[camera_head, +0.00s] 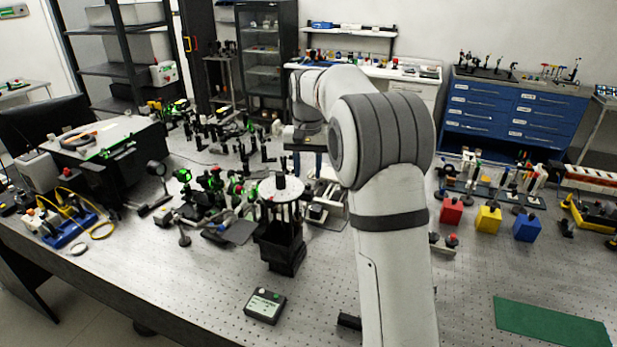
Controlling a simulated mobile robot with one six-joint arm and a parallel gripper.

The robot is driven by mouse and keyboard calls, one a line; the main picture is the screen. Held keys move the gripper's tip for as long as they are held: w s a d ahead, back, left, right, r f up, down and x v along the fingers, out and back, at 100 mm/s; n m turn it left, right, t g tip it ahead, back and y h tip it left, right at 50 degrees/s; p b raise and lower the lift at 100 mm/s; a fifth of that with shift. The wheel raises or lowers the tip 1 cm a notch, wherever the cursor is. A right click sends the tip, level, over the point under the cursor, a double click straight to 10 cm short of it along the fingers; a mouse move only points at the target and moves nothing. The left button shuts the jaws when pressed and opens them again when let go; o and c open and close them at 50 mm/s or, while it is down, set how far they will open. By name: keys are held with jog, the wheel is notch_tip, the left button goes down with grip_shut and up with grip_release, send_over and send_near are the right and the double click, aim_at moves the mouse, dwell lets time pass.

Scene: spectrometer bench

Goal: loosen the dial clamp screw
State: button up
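A round white dial plate (270,190) sits on top of a black stand (283,246) near the middle of the bench. A small dark knob (281,183) stands up from the dial's centre. The clamp screw cannot be made out for certain at this size. My gripper (308,170) points down, just above and to the right of the dial in the picture. It appears apart from the knob.
Optics mounts (210,190) crowd the bench left of and behind the dial. A small handheld box with a display (265,306) lies in front. Red (451,210), yellow (488,219) and blue (526,228) blocks stand to the right. The front of the bench is mostly clear.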

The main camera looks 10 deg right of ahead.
aim_at(308, 185)
jog(key=shift+f+p, duration=0.35)
jog(key=shift+f, duration=1.7)
jog(key=shift+c, duration=0.6)
grip_shut()
